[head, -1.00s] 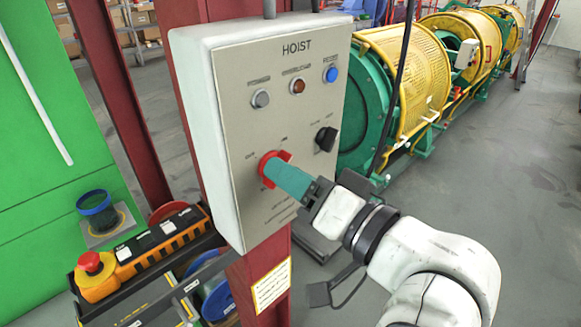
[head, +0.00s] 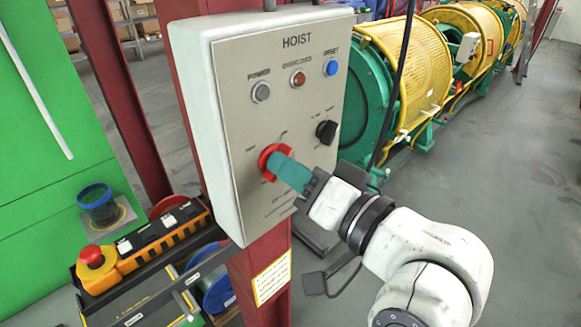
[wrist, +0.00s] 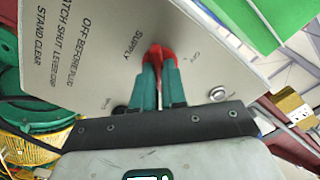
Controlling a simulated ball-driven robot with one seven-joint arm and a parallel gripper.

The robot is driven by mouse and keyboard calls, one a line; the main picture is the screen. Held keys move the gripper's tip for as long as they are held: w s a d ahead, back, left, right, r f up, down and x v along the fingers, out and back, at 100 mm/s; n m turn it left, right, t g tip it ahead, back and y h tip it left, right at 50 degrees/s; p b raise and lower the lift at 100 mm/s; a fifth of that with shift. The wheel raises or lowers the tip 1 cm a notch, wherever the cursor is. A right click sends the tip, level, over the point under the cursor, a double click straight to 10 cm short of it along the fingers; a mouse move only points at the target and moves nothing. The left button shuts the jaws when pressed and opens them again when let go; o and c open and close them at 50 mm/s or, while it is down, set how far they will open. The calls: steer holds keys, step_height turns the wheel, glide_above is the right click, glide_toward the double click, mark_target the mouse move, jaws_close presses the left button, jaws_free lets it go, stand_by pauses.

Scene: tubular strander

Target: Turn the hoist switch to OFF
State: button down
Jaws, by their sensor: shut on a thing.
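The hoist panel (head: 300,120) is a grey box headed HOIST on a red post. Its red rotary switch (head: 268,153) sits at the lower left of the face. My gripper (head: 279,167) reaches it from the lower right, its teal fingers shut on the red handle. In the wrist view, the two fingers (wrist: 159,82) lie on either side of the red handle (wrist: 156,54), under the word SUPPLY. The fingers hide part of the switch, and the small position marks around it are too blurred for me to tell its setting.
A black knob (head: 326,132) is right of the switch. An orange control box (head: 160,238) lies at lower left. Floor at right is clear.

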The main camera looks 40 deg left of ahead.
steer(key=shift+f+n+b, duration=0.15)
steer(key=shift+n+b, duration=0.15)
steer(key=shift+b, duration=0.05)
steer(key=shift+n+b, duration=8.6)
steer(key=shift+b, duration=0.25)
steer(key=c, duration=1.2)
jaws_free()
steer(key=shift+d, duration=0.15)
